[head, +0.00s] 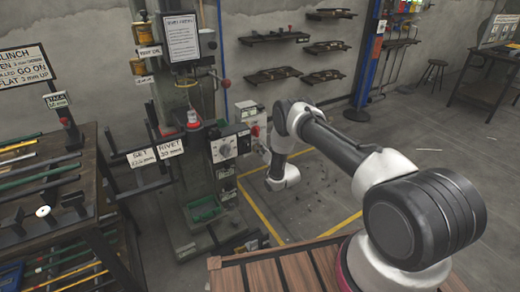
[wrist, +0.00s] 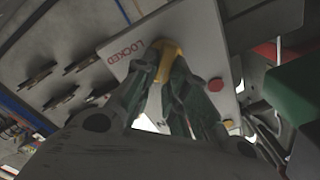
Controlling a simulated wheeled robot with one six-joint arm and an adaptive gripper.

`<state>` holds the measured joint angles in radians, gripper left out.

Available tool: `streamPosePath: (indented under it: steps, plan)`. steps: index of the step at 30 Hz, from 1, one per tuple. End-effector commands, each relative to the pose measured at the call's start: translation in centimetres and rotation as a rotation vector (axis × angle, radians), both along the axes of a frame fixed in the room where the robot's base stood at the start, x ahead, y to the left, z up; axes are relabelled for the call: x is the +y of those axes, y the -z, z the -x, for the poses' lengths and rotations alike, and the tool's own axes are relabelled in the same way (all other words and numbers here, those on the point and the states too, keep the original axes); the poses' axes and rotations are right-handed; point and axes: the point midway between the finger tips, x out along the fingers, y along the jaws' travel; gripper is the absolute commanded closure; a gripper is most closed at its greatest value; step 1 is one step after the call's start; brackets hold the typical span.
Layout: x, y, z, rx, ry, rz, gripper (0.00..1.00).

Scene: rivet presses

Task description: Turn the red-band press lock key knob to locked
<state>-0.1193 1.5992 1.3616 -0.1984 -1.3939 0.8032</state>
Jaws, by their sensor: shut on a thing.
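The lock key knob (wrist: 166,52) is yellow and sits on a white panel (wrist: 200,38) in the wrist view. My gripper (wrist: 167,70) has its fingers closed around the knob, one on each side, and hides part of it. The word LOCKED (wrist: 123,51) is printed on the panel beside the knob. The knob's exact pointing direction is hard to tell behind the fingers.
A red button (wrist: 215,84) is on the same panel, close to my fingers. In the head view a grey control box (head: 230,146) with a black dial is on the press front. A rack table (head: 95,150) with tools stands at left.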

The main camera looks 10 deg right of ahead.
Motion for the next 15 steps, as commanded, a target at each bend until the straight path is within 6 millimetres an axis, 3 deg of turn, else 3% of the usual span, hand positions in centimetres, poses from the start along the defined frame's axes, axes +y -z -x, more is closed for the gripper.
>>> streamPosePath:
  steps: [15]
  plan:
    - [-0.5,0.78,-0.1,0.149,0.002,-0.456,1.0]
